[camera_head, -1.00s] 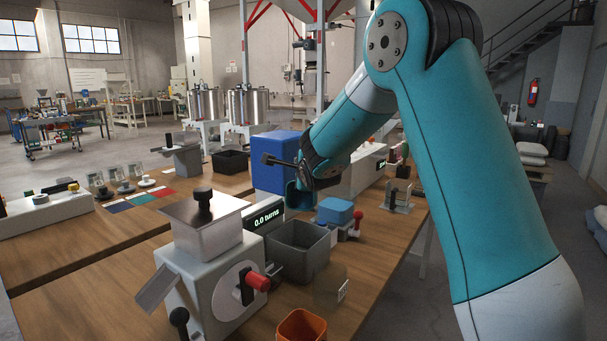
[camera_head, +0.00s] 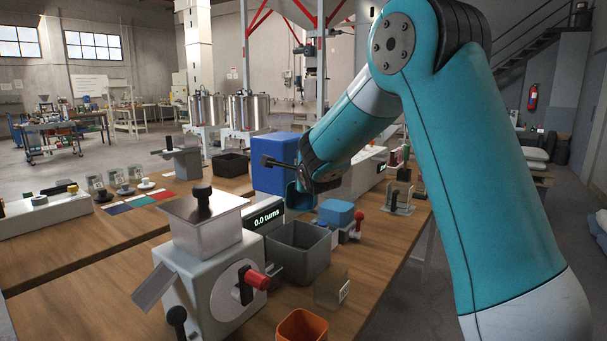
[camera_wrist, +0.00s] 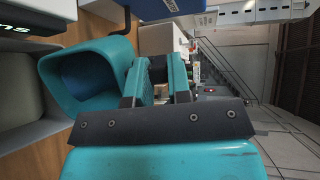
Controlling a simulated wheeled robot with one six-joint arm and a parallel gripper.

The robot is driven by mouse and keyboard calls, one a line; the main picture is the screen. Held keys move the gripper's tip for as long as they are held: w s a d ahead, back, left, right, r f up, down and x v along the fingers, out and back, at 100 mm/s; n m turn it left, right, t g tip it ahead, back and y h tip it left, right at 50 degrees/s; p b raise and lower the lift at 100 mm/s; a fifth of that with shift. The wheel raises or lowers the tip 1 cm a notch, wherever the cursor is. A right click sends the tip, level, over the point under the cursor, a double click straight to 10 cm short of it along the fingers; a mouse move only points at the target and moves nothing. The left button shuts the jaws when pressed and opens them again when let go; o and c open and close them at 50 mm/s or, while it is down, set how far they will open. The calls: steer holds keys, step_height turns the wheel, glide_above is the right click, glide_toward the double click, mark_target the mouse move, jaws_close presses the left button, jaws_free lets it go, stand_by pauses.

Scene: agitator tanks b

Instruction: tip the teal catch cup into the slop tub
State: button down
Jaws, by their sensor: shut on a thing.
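The teal catch cup (camera_head: 299,197) is held by my gripper (camera_head: 311,180) above the far side of an open grey tub (camera_head: 310,264), which may be the slop tub. In the wrist view the cup (camera_wrist: 87,78) is left of my gripper's fingers (camera_wrist: 156,84), its mouth showing a dark inside. The fingers are shut on the cup's side near its right edge; the exact hold is partly hidden. I cannot tell its exact tilt or whether it holds anything. A grey rim, probably the tub's (camera_wrist: 25,110), shows at the left of the wrist view.
A grey crank machine (camera_head: 205,262) stands at the front, left of the tub. A blue box (camera_head: 273,166) stands behind my gripper. A blue-lidded item (camera_head: 336,212) is right of the tub.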

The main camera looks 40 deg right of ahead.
steer(key=shift+s+a+f+t+b, duration=0.1)
steer(key=shift+s+a+t+b, duration=0.25)
steer(key=shift+b, duration=0.9)
steer(key=shift+f+h+b, duration=0.2)
steer(key=shift+h+b, duration=0.2)
steer(key=shift+b, duration=0.65)
steer(key=shift+s+a+f+n+t+h+b, duration=0.3)
steer(key=shift+s+a+n+t+b, duration=0.45)
steer(key=shift+b, duration=2.65)
steer(key=shift+s+a+r+n+t+h+b, duration=0.25)
steer(key=shift+t+b, duration=0.35)
steer(key=shift+b, duration=1.45)
steer(key=shift+s+a+f+t+h+b, duration=0.2)
steer(key=shift+a+t+b, duration=0.35)
steer(key=shift+b, duration=1.45)
